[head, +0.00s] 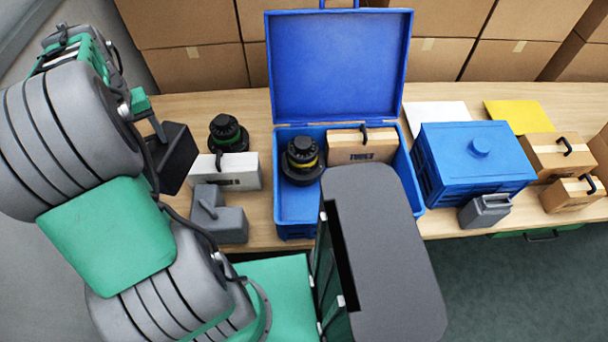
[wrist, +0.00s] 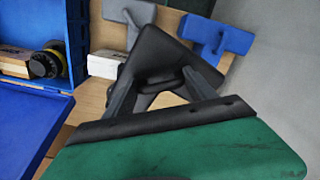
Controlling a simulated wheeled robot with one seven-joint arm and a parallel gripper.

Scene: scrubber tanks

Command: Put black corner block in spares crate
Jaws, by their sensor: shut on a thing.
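The black corner block (head: 176,160) hangs in my gripper over the left part of the table in the head view. In the wrist view my gripper (wrist: 160,87) is shut on the handle of the black corner block (wrist: 160,50). An open blue crate (head: 297,202) with a raised lid (head: 340,65) stands to the right of the block. It holds a black knob with a yellow ring (head: 301,160) and a cardboard box (head: 362,146). A closed blue box (head: 475,165) stands farther right. I can read no label naming the spares crate.
A green-ringed black knob (head: 227,133), a white box (head: 240,172) and a grey block (head: 220,220) sit left of the open crate. A blue block (wrist: 215,38) shows in the wrist view. Small cardboard boxes (head: 550,152) stand at right. Stacked cartons (head: 440,60) line the back.

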